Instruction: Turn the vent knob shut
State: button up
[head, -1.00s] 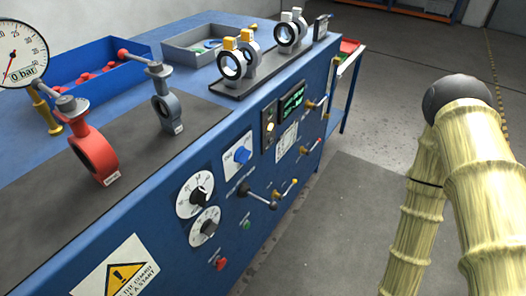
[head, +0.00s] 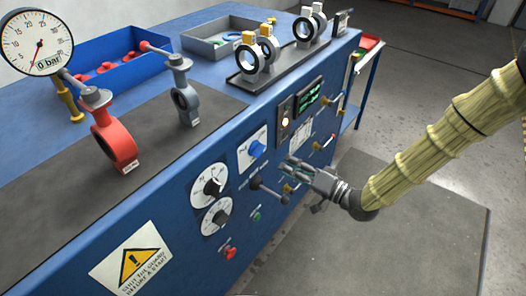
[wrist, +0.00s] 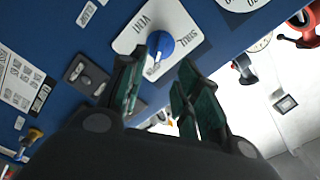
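The vent knob (head: 257,149) is blue and sits on a white plate on the blue front panel of the bench. In the wrist view the vent knob (wrist: 160,43) shows on its plate marked VENT (wrist: 142,24), with a pale bar at its lower side. Its exact setting is hard to read. My gripper (head: 289,168) is just right of and below the knob in the head view, apart from the panel. In the wrist view my gripper (wrist: 158,65) has its fingers spread with a gap between them, empty, and the knob lies beyond the fingertips.
Two dials (head: 209,187), a black-handled lever (head: 268,190), brass-coloured levers and a red button (head: 230,253) stand out from the panel nearby. A lit display (head: 308,93) is above right. Red (head: 115,145) and grey (head: 184,100) valves stand on top. The floor at right is clear.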

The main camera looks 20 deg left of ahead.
aim_at(258, 150)
jog(key=p+x, duration=0.3)
jog(key=x, duration=0.7)
jog(key=shift+a, duration=0.3)
grip_shut()
